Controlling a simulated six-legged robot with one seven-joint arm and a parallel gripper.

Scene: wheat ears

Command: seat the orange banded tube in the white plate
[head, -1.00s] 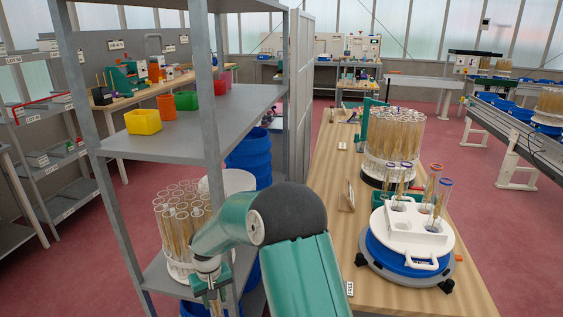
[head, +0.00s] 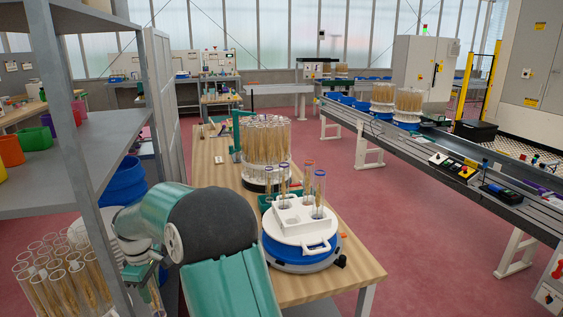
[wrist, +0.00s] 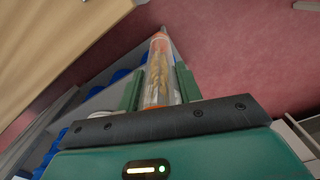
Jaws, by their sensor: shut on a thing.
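The orange banded tube (wrist: 159,72) is clamped between the two green fingers of my gripper (wrist: 160,86) in the wrist view. It is clear, holds wheat ears and has orange bands near both visible ends. In the head view my gripper (head: 150,283) is low at the left, beside the shelf rack and partly hidden by my arm; the tube is hard to make out there. The white plate (head: 278,228) sits on a blue round base on the wooden bench, right of my arm. Several tubes with blue or red rims stand in its raised holder block.
A grey shelf rack (head: 88,150) is close on the left, with a rack of wheat tubes (head: 65,285) on its lower shelf. A large tube carousel (head: 266,150) stands behind the plate on the bench (head: 225,172). A conveyor (head: 400,150) runs at the right; red floor lies between.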

